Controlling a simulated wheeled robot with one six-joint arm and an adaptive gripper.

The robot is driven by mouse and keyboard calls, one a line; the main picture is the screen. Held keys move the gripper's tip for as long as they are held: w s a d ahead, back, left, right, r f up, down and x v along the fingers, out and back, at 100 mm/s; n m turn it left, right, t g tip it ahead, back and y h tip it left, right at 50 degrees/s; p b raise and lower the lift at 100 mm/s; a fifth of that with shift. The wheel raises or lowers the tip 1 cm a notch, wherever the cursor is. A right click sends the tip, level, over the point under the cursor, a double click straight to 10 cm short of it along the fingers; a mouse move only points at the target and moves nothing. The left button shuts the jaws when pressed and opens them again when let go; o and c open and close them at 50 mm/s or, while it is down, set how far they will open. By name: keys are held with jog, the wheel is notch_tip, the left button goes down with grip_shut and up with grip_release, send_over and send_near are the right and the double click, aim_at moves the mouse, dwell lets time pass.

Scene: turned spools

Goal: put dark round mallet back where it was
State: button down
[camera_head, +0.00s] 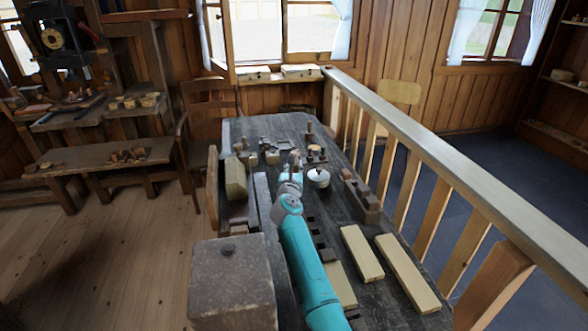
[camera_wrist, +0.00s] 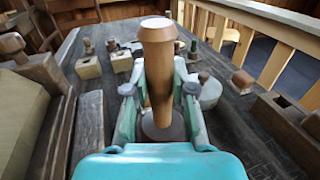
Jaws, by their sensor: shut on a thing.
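My gripper (camera_wrist: 158,98) is shut on a turned brown wooden piece, which looks like the mallet (camera_wrist: 158,60). It stands nearly upright between the fingers in the wrist view, with a pale-topped knob uppermost. A dark round disc (camera_wrist: 163,127) shows at its lower end; I cannot tell whether it is the mallet's head or touches the bench. In the head view my gripper (camera_head: 293,167) is over the middle of the dark workbench (camera_head: 265,127), and the mallet is not clear there.
A pale round lidded thing (camera_head: 318,178) stands just right of my gripper. A brown slotted block (camera_head: 362,197) lies farther right, a greenish block (camera_head: 235,178) at left. Several small pegs and blocks crowd the far side. Pale planks (camera_head: 361,254) lie nearer. A railing (camera_head: 440,155) runs along the right.

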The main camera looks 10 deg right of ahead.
jog(key=shift+f, duration=0.3)
jog(key=c, duration=1)
grip_release()
